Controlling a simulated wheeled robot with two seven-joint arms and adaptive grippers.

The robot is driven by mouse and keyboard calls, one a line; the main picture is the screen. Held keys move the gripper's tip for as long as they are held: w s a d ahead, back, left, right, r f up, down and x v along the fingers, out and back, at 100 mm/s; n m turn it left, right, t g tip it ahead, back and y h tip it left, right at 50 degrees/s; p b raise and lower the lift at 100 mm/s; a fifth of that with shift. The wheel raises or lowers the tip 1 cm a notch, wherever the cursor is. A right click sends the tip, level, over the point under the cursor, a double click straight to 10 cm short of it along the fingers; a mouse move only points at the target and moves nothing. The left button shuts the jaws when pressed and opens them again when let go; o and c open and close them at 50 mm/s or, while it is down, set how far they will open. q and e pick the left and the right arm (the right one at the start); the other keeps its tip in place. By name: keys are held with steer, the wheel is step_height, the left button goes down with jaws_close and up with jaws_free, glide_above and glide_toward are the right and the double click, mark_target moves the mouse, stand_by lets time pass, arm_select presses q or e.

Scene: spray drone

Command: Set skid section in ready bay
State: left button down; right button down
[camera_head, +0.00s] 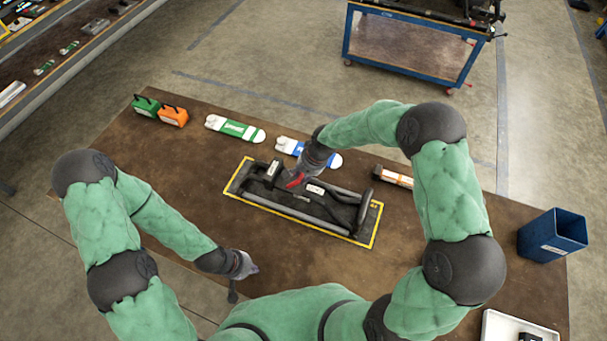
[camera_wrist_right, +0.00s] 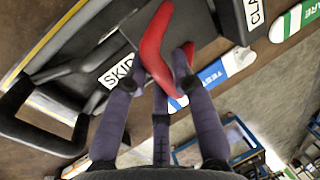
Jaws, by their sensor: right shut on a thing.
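My right gripper (camera_head: 296,180) reaches down over the dark rack inside the yellow outline (camera_head: 233,200) on the table. In the right wrist view my right gripper (camera_wrist_right: 168,70) is shut on a red curved piece (camera_wrist_right: 152,40), which also shows in the head view (camera_head: 295,182). A white label reading SKID (camera_wrist_right: 117,71) is on a dark surface just left of the fingers. Whether the red piece belongs to the skid section, or touches the surface below, I cannot tell. My left gripper (camera_head: 246,267) is over the table's front edge, its fingers too small to read.
Green-white (camera_head: 236,129) and blue-white (camera_head: 290,146) pieces lie behind the rack. A blue bin (camera_head: 553,235) is at the right, a white tray (camera_head: 497,327) at the front right. The table's left part is clear.

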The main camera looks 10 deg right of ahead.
steer(key=c, duration=1)
jaws_free()
steer(key=shift+c, duration=0.2)
steer(key=v, duration=1.2)
steer(key=s+a+f+n, duration=0.1)
steer(key=s+f, duration=0.4)
steer(key=f, duration=0.1)
steer(key=s+a+f+n+y, duration=0.1)
steer(key=s+f, duration=0.3)
steer(key=f, duration=0.3)
steer(key=s+a+f+n+g+p, duration=0.1)
steer(key=s+a+f, duration=0.1)
steer(key=s+f, duration=0.3)
steer(key=shift+s+f, duration=0.3)
steer(key=shift+f, duration=0.5)
steer(key=shift+n, duration=0.7)
steer(key=s+f, duration=0.1)
steer(key=s, duration=0.1)
steer(key=s+f, duration=0.1)
steer(key=s, duration=0.2)
steer(key=s+f, duration=0.1)
steer(key=s, duration=0.1)
steer(key=shift+s+a+f, duration=0.15)
steer(key=shift+s+a, duration=0.05)
steer(key=shift+a, duration=0.1)
